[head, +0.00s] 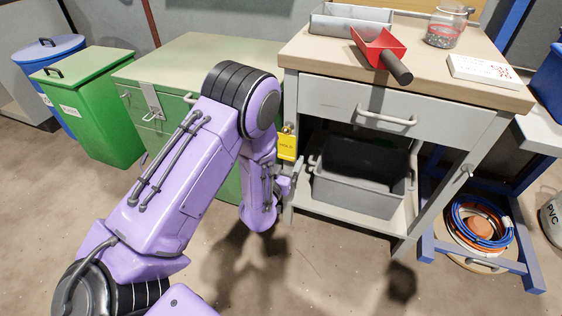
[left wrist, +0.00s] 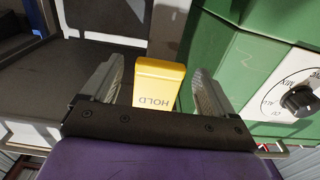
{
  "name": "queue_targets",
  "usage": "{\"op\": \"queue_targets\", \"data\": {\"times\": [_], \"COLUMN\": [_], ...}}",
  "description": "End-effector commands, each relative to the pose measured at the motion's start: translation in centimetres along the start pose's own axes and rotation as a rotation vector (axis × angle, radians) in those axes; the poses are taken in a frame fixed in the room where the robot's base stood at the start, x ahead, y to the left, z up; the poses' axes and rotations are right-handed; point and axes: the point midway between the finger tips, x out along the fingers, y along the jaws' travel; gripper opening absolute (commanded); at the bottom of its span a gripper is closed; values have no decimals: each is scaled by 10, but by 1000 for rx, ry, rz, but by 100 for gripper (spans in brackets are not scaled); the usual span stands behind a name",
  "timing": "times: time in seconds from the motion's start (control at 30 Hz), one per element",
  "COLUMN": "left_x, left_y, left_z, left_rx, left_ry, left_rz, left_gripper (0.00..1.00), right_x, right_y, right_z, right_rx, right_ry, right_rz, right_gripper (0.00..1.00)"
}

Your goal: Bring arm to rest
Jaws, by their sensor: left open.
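My left arm comes in from the left in the head view and bends down in front of the workbench. My left gripper (head: 289,187) is beside the bench's left front leg, below a yellow tag (head: 287,147). In the left wrist view the jaws of my left gripper (left wrist: 159,68) stand apart. The yellow tag, marked HOLD (left wrist: 158,85), shows between them with a gap on each side, so it is not gripped. How far it is from the jaws I cannot tell. My right gripper is not in view.
The workbench (head: 320,63) carries a red scoop (head: 379,45), a grey tray (head: 350,20), a glass jar (head: 446,27) and a white box (head: 484,70). A grey crate (head: 362,177) sits on its lower shelf. A green cabinet (head: 195,60) stands left. Coiled cables (head: 480,225) lie right.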

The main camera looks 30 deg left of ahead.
Motion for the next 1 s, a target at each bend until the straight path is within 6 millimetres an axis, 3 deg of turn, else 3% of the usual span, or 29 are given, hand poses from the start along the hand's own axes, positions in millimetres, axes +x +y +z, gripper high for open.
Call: {"op": "queue_targets", "data": {"times": [0.4, 0.57, 0.8, 0.87, 0.93, 1.0], "left_x": [-88, -101, -102, -103, -110, -129], "left_y": [1, 0, 1, 4, 5, -2], "left_z": [0, 0, 2, 12, 34, 70], "left_rx": [4, 1, -17, -23, -25, -36], "left_ry": [-5, -1, -13, -64, -186, -372], "left_rz": [4, 2, 7, 22, 28, -6], "left_gripper": [87, 87, 87, 87, 87, 87], "right_x": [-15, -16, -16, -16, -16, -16], "right_y": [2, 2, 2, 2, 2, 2], "right_z": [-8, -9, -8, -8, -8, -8], "right_rx": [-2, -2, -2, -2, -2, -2], "right_ry": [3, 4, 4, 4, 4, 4], "right_rz": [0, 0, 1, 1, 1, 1], "right_gripper": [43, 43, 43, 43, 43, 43]}}
